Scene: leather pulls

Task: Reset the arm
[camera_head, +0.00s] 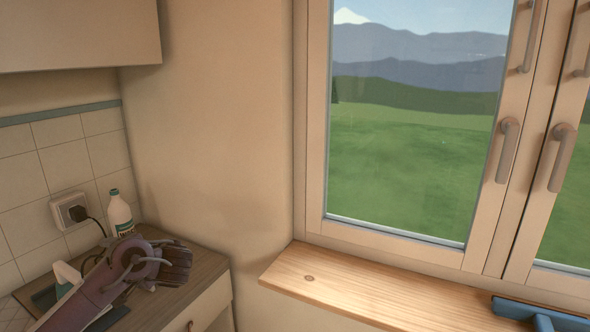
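A purple-grey jointed form with a round joint enters at the lower left over the counter; it looks like my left arm. Its dark, ribbed end (176,264) points right and may be my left gripper, but no separate fingers show. I cannot tell whether it is open or shut, or whether it touches the counter. My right gripper is not in view.
A wooden counter (205,262) carries a white bottle with a green cap (120,212). A black plug sits in the wall socket (70,211). A wooden sill (345,290) below the window is mostly clear. A blue object (540,312) shows at the lower right.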

